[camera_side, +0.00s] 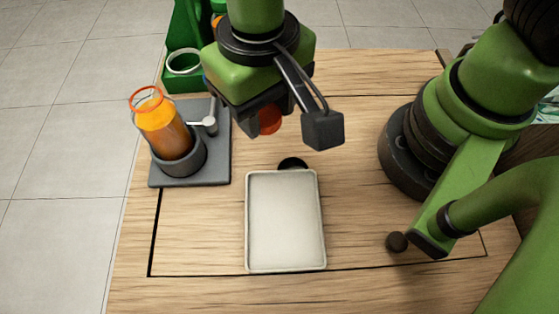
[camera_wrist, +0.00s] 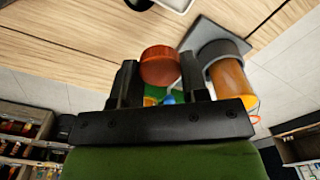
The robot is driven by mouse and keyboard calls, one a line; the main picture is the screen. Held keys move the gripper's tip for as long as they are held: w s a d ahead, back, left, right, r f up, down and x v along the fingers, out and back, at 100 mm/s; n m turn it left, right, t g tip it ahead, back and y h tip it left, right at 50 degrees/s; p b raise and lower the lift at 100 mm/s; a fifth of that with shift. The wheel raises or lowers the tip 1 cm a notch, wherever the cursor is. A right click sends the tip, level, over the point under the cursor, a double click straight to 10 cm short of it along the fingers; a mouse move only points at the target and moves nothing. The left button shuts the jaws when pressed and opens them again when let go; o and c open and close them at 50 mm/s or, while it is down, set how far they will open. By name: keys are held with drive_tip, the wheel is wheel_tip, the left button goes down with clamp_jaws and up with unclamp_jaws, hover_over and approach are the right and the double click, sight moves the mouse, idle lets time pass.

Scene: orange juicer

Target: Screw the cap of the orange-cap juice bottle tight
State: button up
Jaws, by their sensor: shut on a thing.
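The juice bottle (camera_side: 163,132) holds orange juice and stands tilted in a dark round holder (camera_side: 182,163) on a grey base plate at the left. Its mouth shows an orange ring, and no cap covers it. My gripper (camera_side: 262,122) is above the table, to the right of the bottle and apart from it. It is shut on the orange-red cap (camera_side: 270,120). In the wrist view the cap (camera_wrist: 160,66) sits between the two dark fingers (camera_wrist: 160,82), and the bottle (camera_wrist: 232,85) is to its right in the holder (camera_wrist: 222,52).
A pale tray (camera_side: 286,220) lies on the wooden table, with a black round thing (camera_side: 292,163) at its far edge. A small lever (camera_side: 205,122) stands beside the bottle. A green juicer stand (camera_side: 183,45) is behind. Bare wood (camera_side: 200,230) lies left of the tray.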

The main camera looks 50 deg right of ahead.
drive_tip(key=w+d+r, duration=0.2)
drive_tip(key=w+d, duration=0.3)
drive_tip(key=d, duration=0.2)
drive_tip(key=w+d+r, duration=0.3)
drive_tip(key=w+d, duration=0.2)
drive_tip(key=d, duration=0.3)
wheel_tip(320, 180, up, 6)
drive_tip(key=m, duration=0.6)
hover_over(139, 90)
drive_tip(key=shift+w+d, duration=0.1)
drive_tip(key=shift+d, duration=0.05)
drive_tip(key=shift+m, duration=0.3)
drive_tip(key=shift+f, duration=2.65)
drive_tip(key=shift+f, duration=0.7)
